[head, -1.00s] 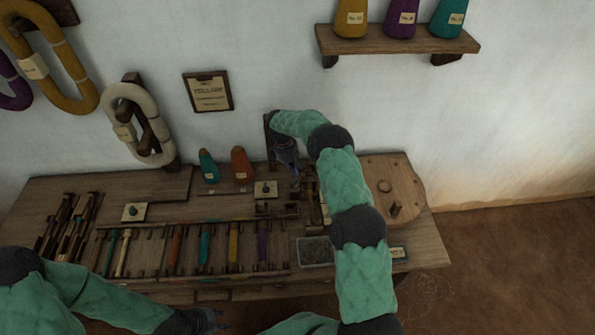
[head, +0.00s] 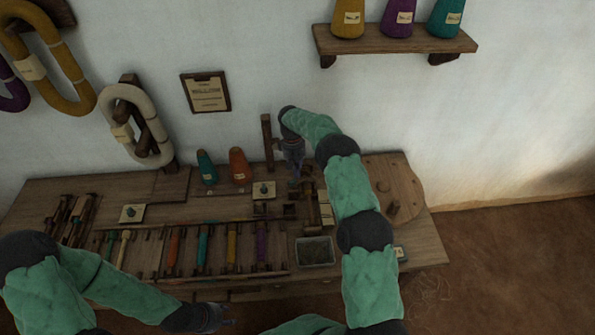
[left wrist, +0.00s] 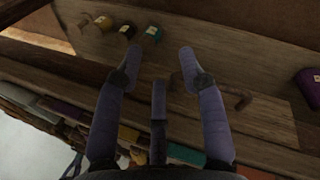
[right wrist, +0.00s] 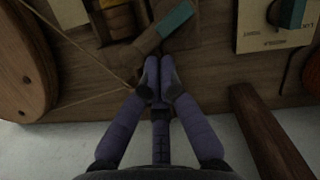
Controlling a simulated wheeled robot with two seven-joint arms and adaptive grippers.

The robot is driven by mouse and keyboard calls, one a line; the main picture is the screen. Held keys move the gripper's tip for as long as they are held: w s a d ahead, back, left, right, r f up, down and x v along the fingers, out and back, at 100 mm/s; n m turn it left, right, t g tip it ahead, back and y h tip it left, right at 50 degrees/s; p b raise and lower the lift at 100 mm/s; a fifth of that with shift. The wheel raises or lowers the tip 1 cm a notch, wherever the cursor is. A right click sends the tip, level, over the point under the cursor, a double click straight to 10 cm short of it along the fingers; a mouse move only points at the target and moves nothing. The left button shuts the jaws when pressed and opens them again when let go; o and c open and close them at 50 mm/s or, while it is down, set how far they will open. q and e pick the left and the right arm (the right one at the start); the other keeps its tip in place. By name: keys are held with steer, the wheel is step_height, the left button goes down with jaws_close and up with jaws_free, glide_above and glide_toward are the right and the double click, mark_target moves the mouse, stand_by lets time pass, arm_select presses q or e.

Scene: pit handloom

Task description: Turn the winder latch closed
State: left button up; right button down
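In the right wrist view, a wooden bar with a teal end (right wrist: 174,20), which looks like the winder latch, lies slantwise just beyond my right gripper (right wrist: 159,70). The fingertips of that gripper are together, with nothing clearly between them. They are close to the bar's near end; whether they touch it I cannot tell. In the head view my right gripper (head: 295,178) points down over the back of the bench, and my arm partly hides the winder. My left gripper (left wrist: 156,65) is open and empty; it shows at the front edge in the head view (head: 222,318).
A wooden post (head: 267,140) stands just left of my right gripper. A round wooden wheel (right wrist: 22,70) is on its other side. Teal and orange cones (head: 239,165) stand nearby. Several coloured bobbins lie in a rack (head: 190,272) in front. A grey tray (head: 315,252) sits right of them.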

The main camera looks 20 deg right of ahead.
steer(key=shift+s+d+m, duration=0.25)
steer(key=shift+s+m, duration=0.05)
steer(key=shift+m, duration=0.6)
steer(key=shift+s+d+m+y, duration=0.15)
steer(key=shift+m+y, duration=0.15)
steer(key=shift+m, duration=0.1)
steer(key=shift+s+d+p, duration=0.15)
steer(key=shift+s+p, duration=0.1)
steer(key=shift+p, duration=0.2)
stand_by(0.4)
steer(key=shift+s+a, duration=0.1)
steer(key=shift+a, duration=0.1)
stand_by(0.8)
steer(key=shift+s+a+p, duration=0.2)
steer(key=shift+a+p, duration=0.1)
steer(key=shift+a, duration=0.05)
steer(key=shift+s+a, duration=0.1)
steer(key=shift+a, duration=0.1)
